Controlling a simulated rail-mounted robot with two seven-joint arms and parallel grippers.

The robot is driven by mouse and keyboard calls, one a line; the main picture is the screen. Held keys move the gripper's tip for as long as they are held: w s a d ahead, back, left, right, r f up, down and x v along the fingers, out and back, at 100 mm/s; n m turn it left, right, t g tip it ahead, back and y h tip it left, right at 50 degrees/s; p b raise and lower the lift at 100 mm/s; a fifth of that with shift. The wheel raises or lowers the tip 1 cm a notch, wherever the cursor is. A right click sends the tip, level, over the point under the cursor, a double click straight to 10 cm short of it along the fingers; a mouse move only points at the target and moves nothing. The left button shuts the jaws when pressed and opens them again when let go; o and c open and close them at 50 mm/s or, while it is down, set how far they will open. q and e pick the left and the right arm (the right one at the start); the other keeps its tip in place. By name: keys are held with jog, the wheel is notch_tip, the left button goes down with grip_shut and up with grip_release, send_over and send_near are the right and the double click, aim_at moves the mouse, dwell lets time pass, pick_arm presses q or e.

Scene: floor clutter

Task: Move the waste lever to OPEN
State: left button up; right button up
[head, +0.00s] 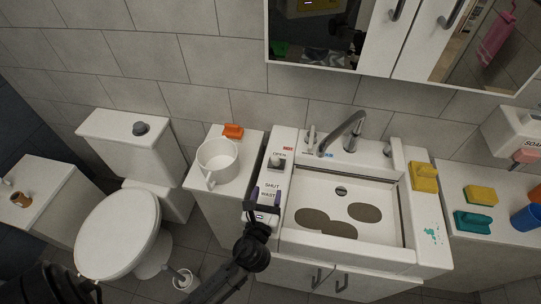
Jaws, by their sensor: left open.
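The waste panel (287,179) is a white strip left of the sink, marked OPEN, SHUT and WASTE from back to front. A small grey lever (275,163) shows on it just below the word OPEN, above the word SHUT; its exact tilt is too small to tell. My left gripper (265,196) is open over the front part of the panel, around the WASTE label, nearer the front than the lever. It looks empty and apart from the lever. My right gripper is not in view.
The sink basin (301,185) has brown patches; its tap (345,132) arches behind. A white mug (217,160) and orange object (233,131) stand on the left cabinet. A yellow sponge (424,177) lies on the sink's right edge. The toilet (117,233) is further left; a mirrored cabinet (376,46) hangs above.

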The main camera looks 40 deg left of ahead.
aim_at(274, 162)
pick_arm(q)
jog(key=shift+w+a+r, duration=0.1)
jog(key=shift+w+a, duration=0.1)
jog(key=shift+a, duration=0.05)
jog(key=x, duration=1.3)
jog(key=shift+a+r, duration=0.1)
jog(key=shift+a, duration=0.05)
grip_shut()
